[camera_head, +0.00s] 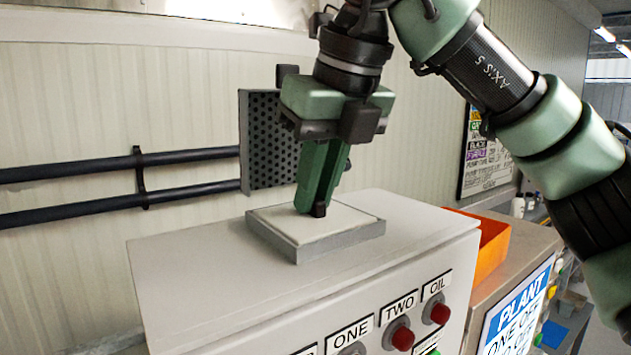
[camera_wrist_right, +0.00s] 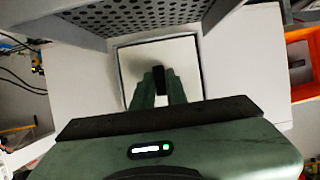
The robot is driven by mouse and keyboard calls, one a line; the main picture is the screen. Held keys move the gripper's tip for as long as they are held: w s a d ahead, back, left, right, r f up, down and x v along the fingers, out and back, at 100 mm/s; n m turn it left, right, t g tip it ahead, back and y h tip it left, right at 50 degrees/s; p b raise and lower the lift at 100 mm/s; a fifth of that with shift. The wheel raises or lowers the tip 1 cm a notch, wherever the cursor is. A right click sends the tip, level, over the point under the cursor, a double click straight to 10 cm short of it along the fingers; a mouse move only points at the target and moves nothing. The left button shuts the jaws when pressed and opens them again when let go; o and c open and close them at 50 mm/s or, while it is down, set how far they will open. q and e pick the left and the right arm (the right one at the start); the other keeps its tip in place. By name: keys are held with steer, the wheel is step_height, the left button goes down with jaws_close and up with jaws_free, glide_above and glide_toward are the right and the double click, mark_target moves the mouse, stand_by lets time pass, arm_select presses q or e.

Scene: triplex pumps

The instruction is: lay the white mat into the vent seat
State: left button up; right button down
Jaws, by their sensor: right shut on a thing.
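The white mat (camera_head: 345,222) is a flat, pale square on top of the grey cabinet. It lies within the shallow grey square frame (camera_head: 340,240), which I take to be the vent seat; whether it rests fully on the bottom is hard to tell. My right gripper (camera_head: 318,208) points down at the mat's middle, its green fingers shut on a small dark piece at the mat, apparently its grip. In the right wrist view the mat (camera_wrist_right: 190,62) shows inside a thin dark border, with the fingers (camera_wrist_right: 159,88) over its near part. My left gripper is not in view.
A perforated grey panel (camera_head: 262,135) stands upright behind the frame, close to my right gripper. Dark pipes (camera_head: 100,170) run along the wall. An orange bin (camera_head: 490,245) sits right of the cabinet (camera_head: 200,275). The cabinet top's left side is clear.

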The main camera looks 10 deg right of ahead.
steer(key=shift+d+f, duration=0.1)
steer(key=shift+f, duration=0.1)
steer(key=shift+s, duration=0.1)
steer(key=shift+f, duration=0.15)
steer(key=c, duration=1.5)
jaws_free()
steer(key=shift+c, duration=0.2)
steer(key=shift+o, duration=0.5)
steer(key=shift+r, duration=0.35)
steer(key=v, duration=1.1)
steer(key=shift+r, duration=0.35)
